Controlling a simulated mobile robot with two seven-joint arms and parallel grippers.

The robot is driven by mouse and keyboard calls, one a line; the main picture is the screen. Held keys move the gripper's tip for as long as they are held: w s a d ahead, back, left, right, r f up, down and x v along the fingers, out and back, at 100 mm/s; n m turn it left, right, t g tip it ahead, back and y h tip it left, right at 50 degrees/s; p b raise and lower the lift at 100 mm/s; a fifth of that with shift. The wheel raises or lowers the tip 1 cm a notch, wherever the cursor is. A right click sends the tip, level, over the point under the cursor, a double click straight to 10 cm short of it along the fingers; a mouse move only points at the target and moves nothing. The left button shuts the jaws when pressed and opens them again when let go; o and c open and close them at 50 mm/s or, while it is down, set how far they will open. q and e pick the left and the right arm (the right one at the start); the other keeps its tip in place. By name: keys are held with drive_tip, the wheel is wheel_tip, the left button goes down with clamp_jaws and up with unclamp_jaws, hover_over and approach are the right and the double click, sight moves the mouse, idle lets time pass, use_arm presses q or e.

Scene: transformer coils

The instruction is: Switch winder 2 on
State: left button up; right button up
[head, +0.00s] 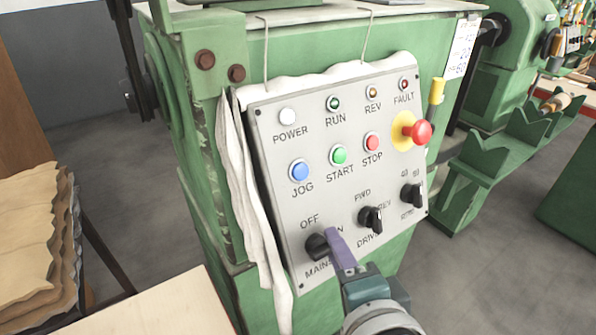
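The winder's grey control panel (262,152) faces me on a green machine. At its lower left is the black MAIN rotary knob (317,246), with OFF above its left side and a partly covered "ON" to its right. My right gripper (338,248) comes up from below, with a purple finger just right of the MAIN knob, covering part of the labels. I cannot tell whether it touches the knob or how far apart its fingers are. The POWER lamp (287,116) is white; I cannot tell if it is lit. My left gripper is not in view.
The panel also has a blue JOG button (299,172), green START (339,155), red STOP (372,141), a red mushroom button (417,132), and a DRIVE knob (370,218). White cloth (243,185) hangs along its left edge. Brown sheets (38,245) are stacked at left.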

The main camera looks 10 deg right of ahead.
drive_tip(key=shift+o, duration=0.9)
drive_tip(key=shift+a, duration=0.25)
drive_tip(key=p+v, duration=0.1)
drive_tip(key=v, duration=0.9)
drive_tip(key=shift+p, duration=0.3)
drive_tip(key=shift+f, duration=0.1)
